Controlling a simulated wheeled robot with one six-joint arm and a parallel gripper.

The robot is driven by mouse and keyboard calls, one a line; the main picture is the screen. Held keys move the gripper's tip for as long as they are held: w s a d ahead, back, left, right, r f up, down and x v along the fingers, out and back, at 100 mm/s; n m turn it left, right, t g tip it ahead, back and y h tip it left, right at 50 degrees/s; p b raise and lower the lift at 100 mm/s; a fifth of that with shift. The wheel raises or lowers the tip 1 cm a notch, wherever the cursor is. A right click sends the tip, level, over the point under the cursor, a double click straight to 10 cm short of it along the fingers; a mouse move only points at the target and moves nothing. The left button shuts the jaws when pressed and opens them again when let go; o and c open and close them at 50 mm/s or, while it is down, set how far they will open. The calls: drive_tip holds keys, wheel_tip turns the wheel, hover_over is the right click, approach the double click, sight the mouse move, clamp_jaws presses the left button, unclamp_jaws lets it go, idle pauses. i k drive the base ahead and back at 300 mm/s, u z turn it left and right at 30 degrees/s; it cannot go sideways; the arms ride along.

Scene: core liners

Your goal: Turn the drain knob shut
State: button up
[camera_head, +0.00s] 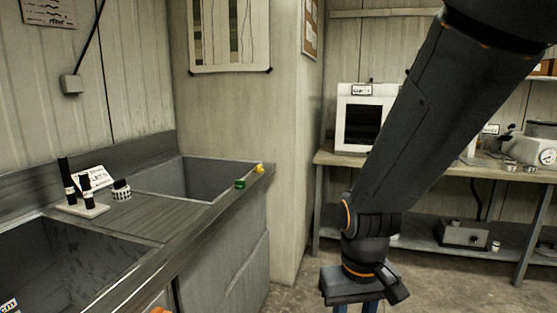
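My gripper (356,300) hangs downward at the bottom centre-right, to the right of the sink unit and clear of it. Two bluish fingers show below its dark body, but the frame's lower edge cuts off their tips, so its opening is unclear. A grey metal sink unit (150,228) with two basins stands at the left. No part is plainly marked as the drain knob. A small ribbed black-and-white round piece (121,190) sits on the deck between the basins. A green piece (240,184) and a yellow piece (260,169) sit on the far basin's front rim.
A white stand with black upright pieces (83,207) and a label card stands on the sink deck. A workbench (420,168) with a white oven-like box (363,122) and other equipment runs along the back right. Bare floor (300,290) lies between sink and bench.

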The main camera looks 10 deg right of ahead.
sight(259, 169)
drive_tip(key=z, duration=0.65)
drive_tip(key=i, duration=0.8)
drive_tip(key=z, duration=0.5)
drive_tip(key=i, duration=0.75)
drive_tip(key=u, duration=0.9)
drive_tip(key=i, duration=0.75)
drive_tip(key=u, duration=0.7)
